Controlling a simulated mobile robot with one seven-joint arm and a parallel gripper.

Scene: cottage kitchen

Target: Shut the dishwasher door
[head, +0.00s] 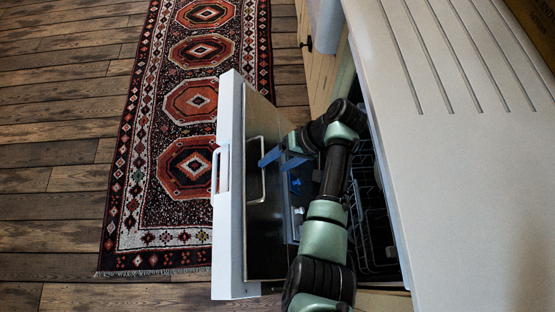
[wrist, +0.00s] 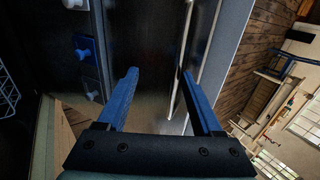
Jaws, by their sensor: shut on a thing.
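The dishwasher door (head: 229,190) stands open, with a white outer face, a white outer handle (head: 217,172) and a dark inner panel. A thin metal bar (head: 262,170) runs along its inner side; rods also show in the wrist view (wrist: 186,45). My gripper (head: 271,157) is at the door's inner side, close to the bar. Its blue fingers (wrist: 158,75) are shut on part of the door with a gap between them; the exact contact is hard to make out. The dishwasher's inside is partly hidden by my arm.
A dark wire rack (head: 372,225) shows in the dishwasher opening. The pale worktop (head: 450,170) overhangs at the right. A patterned rug (head: 190,100) lies on the wooden floor (head: 55,150), which is clear left of the door.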

